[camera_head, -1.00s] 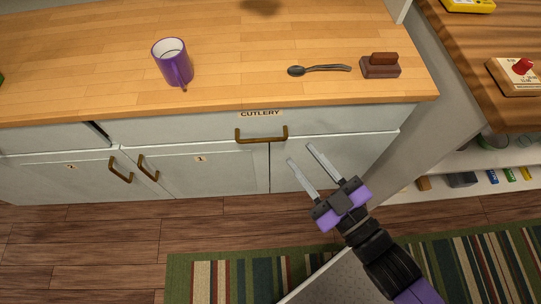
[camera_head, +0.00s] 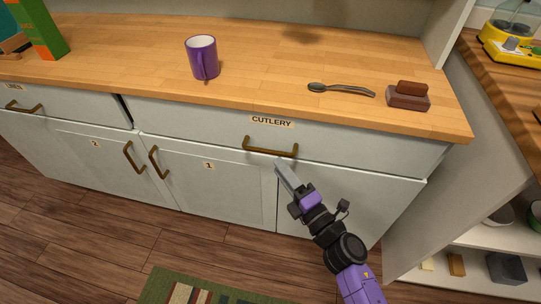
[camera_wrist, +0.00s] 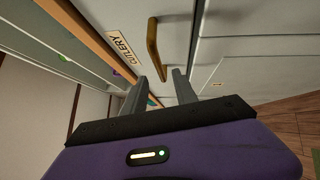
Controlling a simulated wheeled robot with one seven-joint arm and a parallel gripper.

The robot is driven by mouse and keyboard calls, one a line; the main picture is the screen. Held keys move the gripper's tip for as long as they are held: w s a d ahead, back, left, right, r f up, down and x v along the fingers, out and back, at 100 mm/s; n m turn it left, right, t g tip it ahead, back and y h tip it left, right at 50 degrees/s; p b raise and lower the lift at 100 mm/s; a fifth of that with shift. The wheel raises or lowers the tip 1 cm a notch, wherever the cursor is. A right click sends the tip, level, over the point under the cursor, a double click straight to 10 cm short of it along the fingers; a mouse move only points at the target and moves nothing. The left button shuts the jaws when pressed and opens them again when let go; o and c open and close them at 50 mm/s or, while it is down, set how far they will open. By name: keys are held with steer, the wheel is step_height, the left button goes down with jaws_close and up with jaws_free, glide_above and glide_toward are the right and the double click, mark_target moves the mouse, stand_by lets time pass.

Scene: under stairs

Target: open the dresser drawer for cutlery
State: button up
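The cutlery drawer (camera_head: 340,143) is shut in the pale grey dresser, under the wooden top. Its label "CUTLERY" (camera_head: 271,122) sits at the drawer's top edge, above a brass bar handle (camera_head: 270,147). My gripper (camera_head: 282,168) is just below and in front of the handle, pointing at the drawer front. In the wrist view the gripper's two fingers (camera_wrist: 160,88) are apart with nothing between them. The handle (camera_wrist: 153,48) lies ahead of the fingertips there, and the label (camera_wrist: 122,46) is to its left.
A purple mug (camera_head: 202,58), a spoon (camera_head: 341,90) and a brown block-like item (camera_head: 408,96) stand on the dresser top. Cupboard doors (camera_head: 208,172) below are shut. A side panel and shelves (camera_head: 480,255) are at the right. Wooden floor lies in front.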

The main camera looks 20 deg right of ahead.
mark_target(268, 152)
steer(key=shift+x, duration=3.55)
jaws_close()
